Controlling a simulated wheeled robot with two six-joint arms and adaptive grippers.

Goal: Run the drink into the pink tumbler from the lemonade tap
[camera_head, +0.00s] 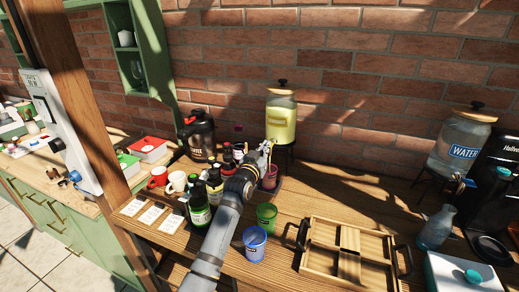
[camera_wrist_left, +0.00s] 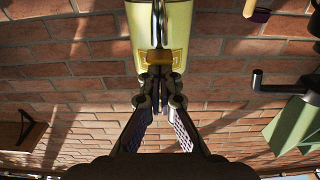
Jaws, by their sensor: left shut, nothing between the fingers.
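The lemonade dispenser (camera_head: 281,118), a yellow jar with a dark lid knob, stands on a dark stand against the brick wall. It also fills the top middle of the left wrist view (camera_wrist_left: 163,25). The pink tumbler (camera_head: 270,178) stands below the dispenser's front, partly hidden by my left gripper (camera_head: 263,157). The left gripper is shut and empty, its fingertips (camera_wrist_left: 160,84) up at the tap area. The tap is mostly hidden behind the fingers; I cannot tell whether they touch it or whether drink flows. My right gripper does not show.
A green cup (camera_head: 266,216) and a blue cup (camera_head: 255,243) stand near the left arm. Several bottles, including a dark one (camera_head: 199,208), stand close on its left. A wooden tray (camera_head: 322,262) lies to the right. A water dispenser (camera_head: 461,140) stands farther right.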

